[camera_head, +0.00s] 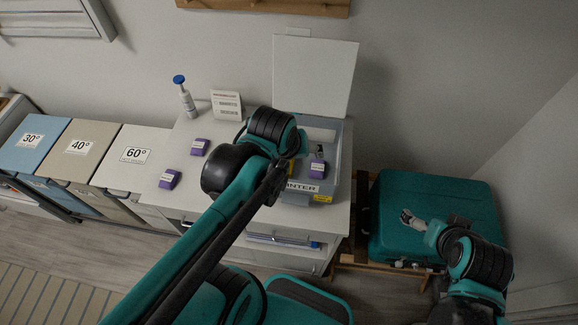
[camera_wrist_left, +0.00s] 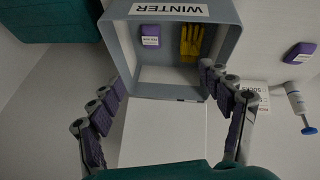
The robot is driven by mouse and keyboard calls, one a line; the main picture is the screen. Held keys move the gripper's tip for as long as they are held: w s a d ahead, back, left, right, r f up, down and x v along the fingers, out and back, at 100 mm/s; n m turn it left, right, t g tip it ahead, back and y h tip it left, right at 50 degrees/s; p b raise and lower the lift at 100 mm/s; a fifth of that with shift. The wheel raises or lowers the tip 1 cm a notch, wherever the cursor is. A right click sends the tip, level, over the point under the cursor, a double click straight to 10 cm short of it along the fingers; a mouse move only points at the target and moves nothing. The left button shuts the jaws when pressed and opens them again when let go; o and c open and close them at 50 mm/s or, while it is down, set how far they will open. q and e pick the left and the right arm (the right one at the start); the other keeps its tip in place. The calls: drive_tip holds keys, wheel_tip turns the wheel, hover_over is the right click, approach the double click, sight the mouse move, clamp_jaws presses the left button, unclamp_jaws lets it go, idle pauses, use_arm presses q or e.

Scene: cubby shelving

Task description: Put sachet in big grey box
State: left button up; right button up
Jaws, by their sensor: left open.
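The big grey box (camera_head: 330,186), labelled WINTER, stands on the white cabinet with its white lid (camera_head: 316,75) raised behind it. A purple sachet (camera_head: 317,169) with a white label lies inside the box. It also shows in the left wrist view (camera_wrist_left: 150,36), on the box floor beside a yellow glove (camera_wrist_left: 191,42). Two more purple sachets (camera_head: 200,147) (camera_head: 169,179) lie on the cabinet top left of the box. My left gripper (camera_wrist_left: 162,82) is over the box, open and empty; my arm hides part of it in the head view. My right gripper (camera_head: 408,218) is over the teal case.
A white bottle with a blue top (camera_head: 186,98) and a small sign (camera_head: 226,105) stand at the cabinet's back. Blue, beige and white bins (camera_head: 77,147) are at left. The teal case (camera_head: 432,195) sits on a wooden stand at right.

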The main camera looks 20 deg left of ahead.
use_arm(q)
drive_tip(key=s+m, duration=0.1)
drive_tip(key=s+m+t, duration=0.1)
drive_tip(key=m, duration=0.1)
drive_tip(key=s+m, duration=0.2)
drive_tip(key=shift+a+f+t, duration=0.25)
drive_tip(key=shift+f+t, duration=0.1)
drive_tip(key=shift+t, duration=0.05)
drive_tip(key=shift+f, duration=0.1)
wheel_tip(320, 180, down, 7)
drive_tip(key=b, duration=0.6)
drive_tip(key=shift+b, duration=0.4)
drive_tip(key=shift+r, duration=0.45)
